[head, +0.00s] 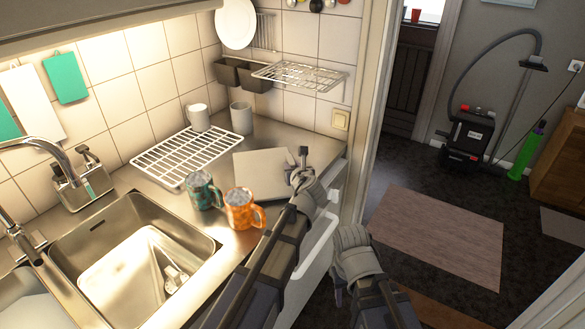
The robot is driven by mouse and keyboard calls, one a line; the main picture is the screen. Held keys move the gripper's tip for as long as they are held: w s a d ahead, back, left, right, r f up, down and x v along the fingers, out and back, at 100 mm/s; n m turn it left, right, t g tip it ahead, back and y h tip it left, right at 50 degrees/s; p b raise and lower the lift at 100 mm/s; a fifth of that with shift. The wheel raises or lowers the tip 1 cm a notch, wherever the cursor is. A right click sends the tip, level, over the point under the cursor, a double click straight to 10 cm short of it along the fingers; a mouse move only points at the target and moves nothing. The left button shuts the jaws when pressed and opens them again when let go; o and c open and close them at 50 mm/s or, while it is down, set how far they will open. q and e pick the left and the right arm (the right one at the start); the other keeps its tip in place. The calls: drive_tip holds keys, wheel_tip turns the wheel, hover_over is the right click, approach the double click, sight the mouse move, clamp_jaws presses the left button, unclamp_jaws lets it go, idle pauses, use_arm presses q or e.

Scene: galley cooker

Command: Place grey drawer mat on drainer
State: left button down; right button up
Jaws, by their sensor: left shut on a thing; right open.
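The grey drawer mat (262,164) is a flat, pale grey square at the right end of the steel counter. My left gripper (301,163) is at its right edge and is shut on it. I cannot tell whether the mat touches the counter. The drainer (160,163) is a white wire rack on the counter, left of the mat, with bare wires showing. My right gripper (337,288) is low in front of the counter, below the left one. It is open and apart from the mat; its fingers are mostly hidden.
A teal mug (203,191) and an orange mug (240,210) stand in front of the mat. A white mug (197,117) and a grey cup (241,118) stand behind the drainer. The sink (205,243) holds a white tub (125,262). A wall rack (300,76) hangs above.

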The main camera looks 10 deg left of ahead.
use_arm(q)
drive_tip(key=c, duration=0.6)
unclamp_jaws()
drive_tip(key=shift+f, duration=0.1)
drive_tip(key=shift+c, duration=0.2)
use_arm(e)
drive_tip(key=shift+f, duration=0.1)
